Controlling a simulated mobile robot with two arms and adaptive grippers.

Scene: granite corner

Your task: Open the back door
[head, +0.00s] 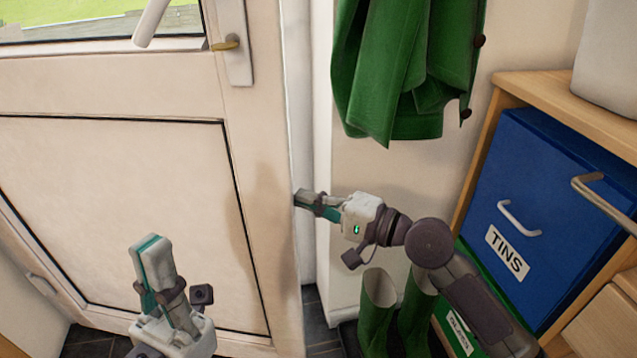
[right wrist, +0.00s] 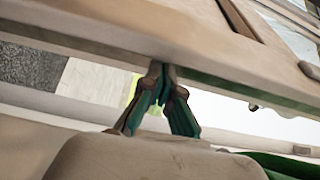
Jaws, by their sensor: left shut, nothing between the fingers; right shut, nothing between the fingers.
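The back door (head: 120,170) is a cream panel door with a window at its top. A brass lever handle (head: 228,43) sits on a pale plate near its right edge. The door appears slightly ajar, with its edge standing apart from the frame (head: 306,120). My right gripper (head: 299,198) is shut and empty, its fingertips at the door's edge, below the handle. In the right wrist view the fingers (right wrist: 161,72) point at the door edge (right wrist: 95,35); whether they touch it I cannot tell. My left gripper (head: 148,245) is shut and empty, in front of the lower panel.
A green coat (head: 405,70) hangs on the wall right of the door. Green boots (head: 376,305) stand below it. A wooden shelf unit (head: 570,98) with a blue TINS box (head: 545,200) stands at the right, close to my right arm. Dark floor tiles show below the door.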

